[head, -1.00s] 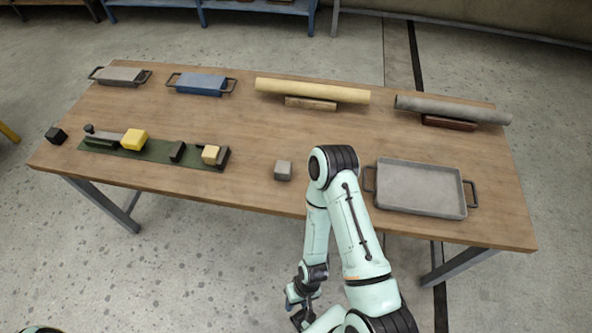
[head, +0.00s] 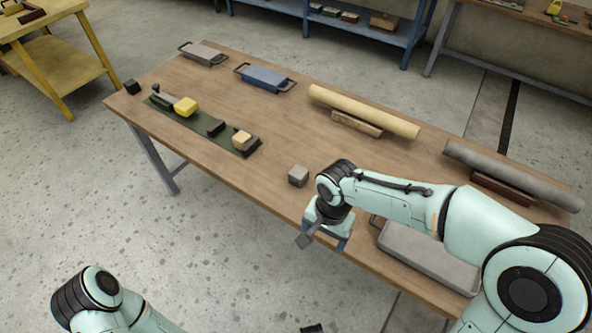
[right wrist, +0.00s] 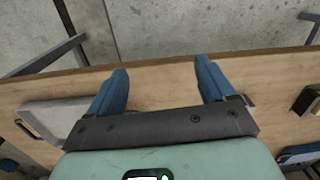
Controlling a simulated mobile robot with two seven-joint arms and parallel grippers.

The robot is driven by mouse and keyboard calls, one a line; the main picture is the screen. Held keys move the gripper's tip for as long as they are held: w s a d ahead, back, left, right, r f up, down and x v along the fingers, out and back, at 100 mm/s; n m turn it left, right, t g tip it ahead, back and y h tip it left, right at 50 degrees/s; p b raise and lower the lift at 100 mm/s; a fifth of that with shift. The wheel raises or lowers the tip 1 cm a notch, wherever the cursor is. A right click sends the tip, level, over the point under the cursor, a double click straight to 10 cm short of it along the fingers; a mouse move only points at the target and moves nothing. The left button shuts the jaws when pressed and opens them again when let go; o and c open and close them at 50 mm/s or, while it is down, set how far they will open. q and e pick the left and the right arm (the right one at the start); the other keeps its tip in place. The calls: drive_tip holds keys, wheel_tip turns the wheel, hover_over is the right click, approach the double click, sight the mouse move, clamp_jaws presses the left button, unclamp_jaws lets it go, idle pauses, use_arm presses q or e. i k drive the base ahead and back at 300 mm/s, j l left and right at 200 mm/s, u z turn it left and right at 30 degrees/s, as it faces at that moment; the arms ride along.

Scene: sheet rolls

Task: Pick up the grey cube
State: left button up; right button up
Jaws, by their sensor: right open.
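The grey cube (head: 298,175) sits on the wooden table (head: 240,105) near its front edge, in the head view. My right gripper (head: 326,238) is at the table's front edge, a little right of the cube and nearer to me, apart from it. It is open and empty. In the right wrist view its two blue fingers (right wrist: 160,70) stand wide apart with bare wood and the table edge behind them. The cube does not show in that view. Part of my left arm shows at the lower left of the head view; its gripper cannot be made out.
A grey tray (head: 428,258) lies right of the cube, partly behind my right arm. A green mat (head: 222,136) with a yellow block (head: 186,107) and other blocks lies left. A cream roll (head: 365,111), a grey roll (head: 515,176) and a blue tray (head: 264,79) lie farther back.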

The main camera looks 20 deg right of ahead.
sight(298, 175)
drive_tip(key=i, duration=0.85)
